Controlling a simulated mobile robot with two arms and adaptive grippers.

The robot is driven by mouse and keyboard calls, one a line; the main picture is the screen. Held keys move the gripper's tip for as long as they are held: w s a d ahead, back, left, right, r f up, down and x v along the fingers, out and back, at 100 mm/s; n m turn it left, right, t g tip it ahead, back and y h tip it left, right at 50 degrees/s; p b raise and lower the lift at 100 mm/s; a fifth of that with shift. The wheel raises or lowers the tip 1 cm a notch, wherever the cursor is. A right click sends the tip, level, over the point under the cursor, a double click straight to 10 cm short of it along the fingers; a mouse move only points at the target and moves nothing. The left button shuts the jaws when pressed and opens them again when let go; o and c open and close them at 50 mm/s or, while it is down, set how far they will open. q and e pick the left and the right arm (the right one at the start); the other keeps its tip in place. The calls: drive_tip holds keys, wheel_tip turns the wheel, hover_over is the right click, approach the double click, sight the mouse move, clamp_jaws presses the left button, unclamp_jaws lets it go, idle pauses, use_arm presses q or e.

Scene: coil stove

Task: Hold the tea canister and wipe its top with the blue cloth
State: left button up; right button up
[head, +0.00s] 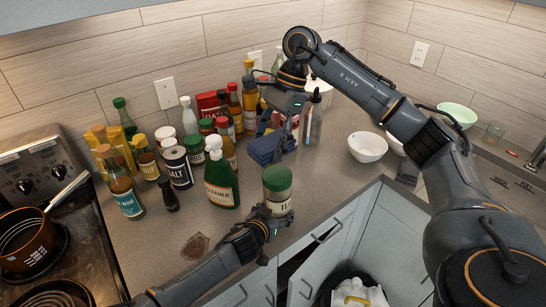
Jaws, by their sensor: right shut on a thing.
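The tea canister (278,183), with a green lid and a pale label, stands upright near the counter's front edge. My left gripper (267,218) is at its lower front, against or very close to it; its fingers are partly hidden, so I cannot tell whether they are closed around it. The blue cloth (264,150) is bunched farther back on the counter. My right gripper (287,132) reaches down onto it from above and is shut on it; the fingertips are hard to make out. The canister's top is uncovered.
Several bottles and jars crowd the counter left of the cloth, including a green cleaner bottle (221,180) close to the canister. A spray bottle (314,118) and a white bowl (367,147) stand to the right. The stove (85,240) is at far left. Counter around the canister's right is clear.

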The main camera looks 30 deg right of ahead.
use_arm(q)
drive_tip(key=o, duration=1.3)
drive_tip(key=shift+c, duration=0.2)
drive_tip(key=shift+s+a, duration=0.1)
drive_tip(key=v, duration=1.1)
drive_tip(key=shift+s+a+r, duration=0.2)
drive_tip(key=shift+a, duration=0.1)
